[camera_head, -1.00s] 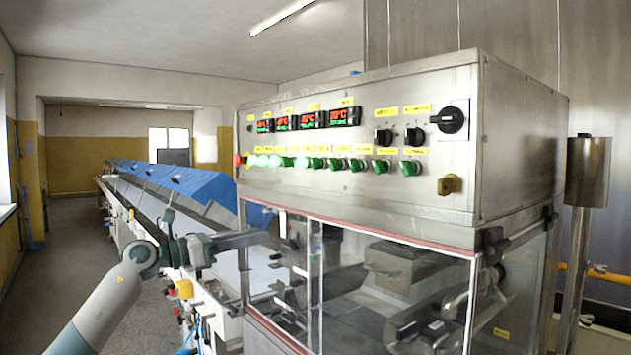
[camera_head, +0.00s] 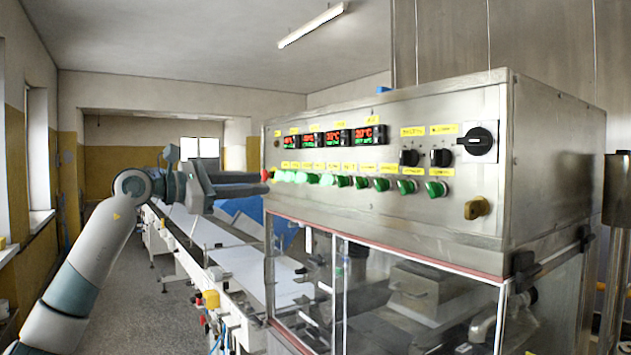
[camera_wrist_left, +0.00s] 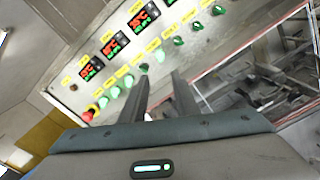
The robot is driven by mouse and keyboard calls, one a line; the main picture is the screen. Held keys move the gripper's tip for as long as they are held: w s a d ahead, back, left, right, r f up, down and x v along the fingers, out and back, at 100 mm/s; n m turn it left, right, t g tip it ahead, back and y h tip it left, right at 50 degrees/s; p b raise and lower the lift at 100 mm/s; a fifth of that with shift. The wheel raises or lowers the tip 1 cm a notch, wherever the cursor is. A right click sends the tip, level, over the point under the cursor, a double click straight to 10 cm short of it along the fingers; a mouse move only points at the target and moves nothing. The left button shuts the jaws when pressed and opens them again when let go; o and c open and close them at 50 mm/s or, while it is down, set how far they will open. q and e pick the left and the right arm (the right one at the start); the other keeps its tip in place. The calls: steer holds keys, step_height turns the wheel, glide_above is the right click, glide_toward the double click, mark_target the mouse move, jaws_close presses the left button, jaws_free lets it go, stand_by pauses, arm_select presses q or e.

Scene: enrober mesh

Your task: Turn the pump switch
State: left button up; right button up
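The steel control panel (camera_head: 340,205) carries two small black rotary switches (camera_head: 409,157) (camera_head: 441,157), a larger black rotary switch (camera_head: 478,141) on a pale plate, and a brass-coloured knob (camera_head: 477,208). The yellow labels are too small to read, so I cannot tell which one is the pump switch. My left gripper (camera_head: 250,184) is at the panel's left end, level with the button row and well left of the switches. In the left wrist view its two fingers (camera_wrist_left: 160,78) are apart and empty, pointing toward the panel's buttons. My right gripper is not in view.
A row of pale and green buttons (camera_head: 362,182) runs below red-lit displays (camera_head: 333,138). A red button (camera_wrist_left: 88,115) is at the row's left end. Below the panel is a glazed enclosure (camera_head: 390,290). A white conveyor (camera_head: 240,265) runs back on the left, beside open floor.

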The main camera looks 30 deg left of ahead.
mark_target(322, 180)
arm_select(q)
steer(key=p+x, duration=0.7)
steer(key=x, duration=0.8)
steer(key=shift+w+d+r+p, duration=0.15)
steer(key=shift+w+r+p, duration=0.05)
steer(key=shift+w+p, duration=0.15)
steer(key=shift+w+d+f, duration=0.15)
steer(key=shift+w+d, duration=0.05)
steer(key=shift+w, duration=0.35)
jaws_close()
